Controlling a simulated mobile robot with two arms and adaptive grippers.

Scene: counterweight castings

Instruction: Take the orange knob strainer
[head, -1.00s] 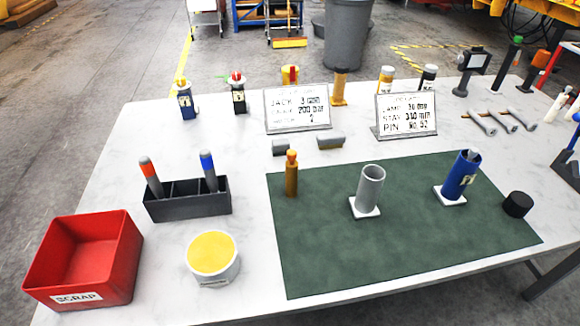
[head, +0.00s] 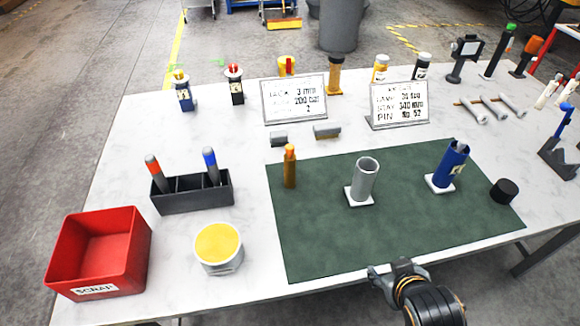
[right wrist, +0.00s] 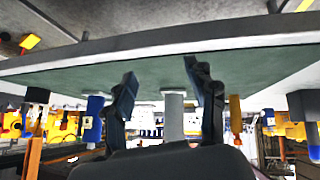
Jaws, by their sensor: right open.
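The orange knob strainer (head: 290,166), a slim brown-amber cylinder with a bright orange knob on top, stands upright at the left back of the green mat (head: 330,240). My right gripper (head: 383,273) is at the table's front edge, apart from the strainer and to its front right. In the right wrist view, which looks upside down, its two fingers (right wrist: 160,72) are spread with nothing held between them. An orange cylinder that looks like the strainer (right wrist: 235,113) shows right of the fingers there. My left gripper is not in view.
A grey tube (head: 364,180) and a blue cylinder (head: 448,168) stand on white bases on the mat. A black cap (head: 504,191) lies at its right. A dark holder (head: 192,193), yellow-topped tub (head: 218,247) and red scrap bin (head: 100,255) are left. The mat's front is clear.

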